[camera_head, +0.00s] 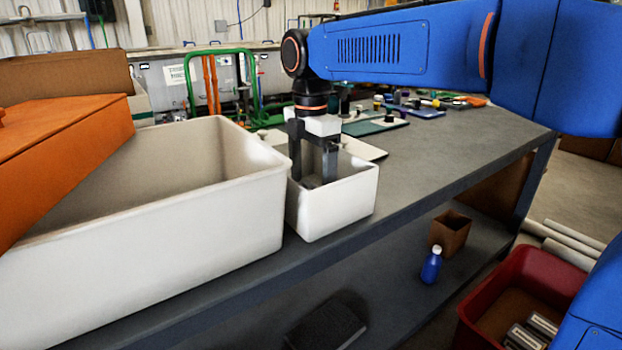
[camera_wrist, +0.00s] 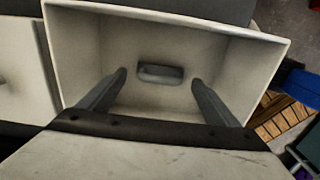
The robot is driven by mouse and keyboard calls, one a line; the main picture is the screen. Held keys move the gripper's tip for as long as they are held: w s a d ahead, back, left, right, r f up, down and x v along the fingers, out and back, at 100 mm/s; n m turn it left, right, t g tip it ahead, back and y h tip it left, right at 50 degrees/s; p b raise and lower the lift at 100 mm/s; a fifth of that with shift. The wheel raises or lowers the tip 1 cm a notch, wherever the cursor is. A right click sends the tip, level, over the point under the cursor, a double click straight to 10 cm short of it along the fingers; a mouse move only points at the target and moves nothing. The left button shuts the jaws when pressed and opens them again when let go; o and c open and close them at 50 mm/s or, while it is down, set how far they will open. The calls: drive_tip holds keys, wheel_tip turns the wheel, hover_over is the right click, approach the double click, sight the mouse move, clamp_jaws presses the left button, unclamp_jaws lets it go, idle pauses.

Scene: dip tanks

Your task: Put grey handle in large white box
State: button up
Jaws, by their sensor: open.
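The grey handle (camera_wrist: 160,74) lies on the floor of a small white box, near its middle in the wrist view. My gripper (camera_wrist: 158,80) is open, with its two fingers reaching down into the small white box (camera_head: 337,209) on either side of the handle. The fingers appear apart from the handle. In the head view my gripper (camera_head: 314,182) points straight down into this box, and the box wall hides the handle. The large white box (camera_head: 150,232) stands directly left of the small box on the grey bench.
An orange box (camera_head: 65,145) sits over the left part of the large white box. The bench (camera_head: 430,162) is clear to the right of the small box, with boards and small items (camera_head: 378,125) farther back. A red crate (camera_head: 510,275) and a blue bottle (camera_head: 431,265) are lower right.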

sight(311, 184)
drive_tip(key=shift+r, duration=0.1)
wheel_tip(311, 184, up, 13)
idle(0.5)
